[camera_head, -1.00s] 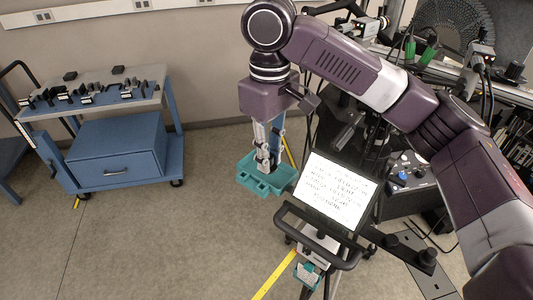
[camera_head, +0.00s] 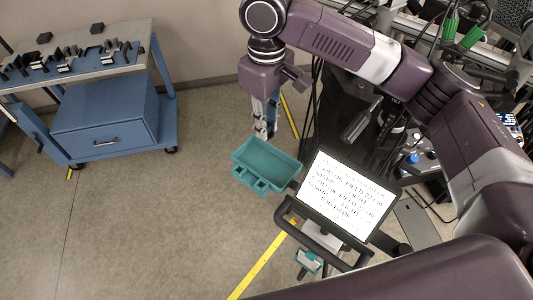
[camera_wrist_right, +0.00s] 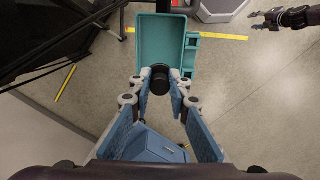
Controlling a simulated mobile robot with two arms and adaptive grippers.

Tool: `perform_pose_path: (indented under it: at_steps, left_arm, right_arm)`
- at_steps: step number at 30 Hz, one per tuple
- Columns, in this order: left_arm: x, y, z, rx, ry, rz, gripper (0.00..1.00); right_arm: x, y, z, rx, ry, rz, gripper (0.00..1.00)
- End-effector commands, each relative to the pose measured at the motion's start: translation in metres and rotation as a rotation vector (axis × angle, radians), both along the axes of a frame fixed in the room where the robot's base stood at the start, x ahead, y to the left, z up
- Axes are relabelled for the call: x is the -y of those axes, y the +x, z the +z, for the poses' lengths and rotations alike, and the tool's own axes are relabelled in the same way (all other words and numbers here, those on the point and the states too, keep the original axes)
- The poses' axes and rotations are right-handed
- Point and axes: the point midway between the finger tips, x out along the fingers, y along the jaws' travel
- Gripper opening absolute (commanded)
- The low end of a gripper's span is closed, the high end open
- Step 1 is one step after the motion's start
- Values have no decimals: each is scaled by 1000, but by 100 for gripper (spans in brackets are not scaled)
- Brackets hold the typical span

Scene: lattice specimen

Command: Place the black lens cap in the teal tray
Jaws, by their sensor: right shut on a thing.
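My right gripper (camera_head: 264,132) hangs beside the far rim of the teal tray (camera_head: 240,158) in the head view, pointing down. The right wrist view shows its fingertips (camera_wrist_right: 160,82) shut on the round black lens cap (camera_wrist_right: 159,80). In that view the teal tray (camera_wrist_right: 162,38) lies beyond the cap, with its large compartment empty where visible and small pockets on its right side. The cap overlaps the tray's lower edge in the picture. I cannot make out the cap in the head view. A dark claw with parted fingers, apparently my left gripper (camera_wrist_right: 272,17), shows at the upper right.
A screen with text (camera_head: 345,195) on a stand is close to the tray's right. A blue cart with a drawer (camera_head: 105,125) stands at the left. Cables and equipment crowd the upper right. The floor left of the tray is clear.

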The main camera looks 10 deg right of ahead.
Motion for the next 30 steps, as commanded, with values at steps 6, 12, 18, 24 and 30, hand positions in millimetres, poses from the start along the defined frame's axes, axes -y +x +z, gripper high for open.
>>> perform_pose_path:
  at_steps: [6, 12, 18, 24, 30]
  left_arm:
    - [0, 1, 16, 1, 0, 0, 40]
    - [0, 1, 20, 1, 0, 0, 40]
    - [0, 1, 27, 1, 0, 0, 40]
    - [1, 1, 31, 1, 0, 0, 40]
    - [1, 1, 30, 2, 0, 0, 40]
  right_arm:
    - [1, -1, -54, -5, -2, 0, 8]
    - [0, 0, -80, -2, -1, -1, 8]
    - [0, -1, -104, -4, -2, 0, 8]
    - [0, 0, -125, -1, -1, 1, 8]
    - [0, 0, -126, 1, -1, 1, 8]
